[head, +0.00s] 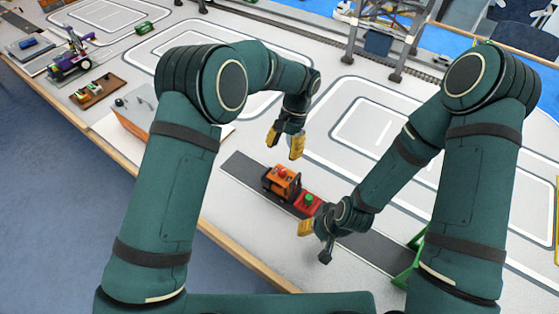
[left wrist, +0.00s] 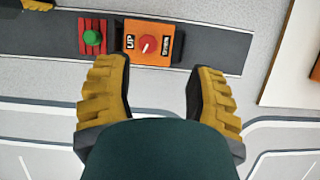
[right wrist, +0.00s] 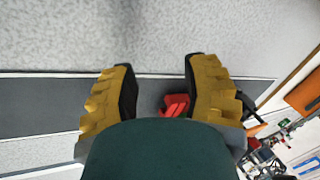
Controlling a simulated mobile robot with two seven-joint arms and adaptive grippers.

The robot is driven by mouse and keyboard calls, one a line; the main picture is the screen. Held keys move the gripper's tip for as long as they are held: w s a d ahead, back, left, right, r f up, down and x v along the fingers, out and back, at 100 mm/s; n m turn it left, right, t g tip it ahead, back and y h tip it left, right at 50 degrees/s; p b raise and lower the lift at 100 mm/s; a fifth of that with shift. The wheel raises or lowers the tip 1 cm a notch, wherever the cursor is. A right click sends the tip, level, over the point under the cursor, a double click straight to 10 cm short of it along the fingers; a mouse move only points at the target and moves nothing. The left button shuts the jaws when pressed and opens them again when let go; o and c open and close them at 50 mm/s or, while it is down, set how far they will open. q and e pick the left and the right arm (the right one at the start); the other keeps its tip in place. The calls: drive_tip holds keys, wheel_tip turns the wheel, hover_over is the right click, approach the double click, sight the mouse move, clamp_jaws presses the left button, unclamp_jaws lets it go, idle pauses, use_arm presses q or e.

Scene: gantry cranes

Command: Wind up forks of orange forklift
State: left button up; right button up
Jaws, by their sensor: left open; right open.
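The orange forklift (head: 281,183) stands on a dark grey strip. In the left wrist view its orange top (left wrist: 150,34) carries a red knob (left wrist: 148,43) with a white pointer between the labels UP and DOWN. A red block (head: 304,205) with a green knob (left wrist: 92,38) sits beside it at its front end. My left gripper (head: 284,146) is open and empty, above and beyond the forklift, fingers pointing toward it. My right gripper (head: 315,240) is open near the red block, which partly shows behind a finger in the right wrist view (right wrist: 174,104). The forks are hidden.
A wooden-sided box (head: 136,120) stands left of the strip. A green frame (head: 408,262) stands near the strip's right end. Gantry legs (head: 352,35) rise at the back. White-outlined floor areas behind the forklift are clear. The wooden table edge (head: 225,250) runs along the front.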

use_arm(q)
drive_tip(key=shift+v, duration=2.55)
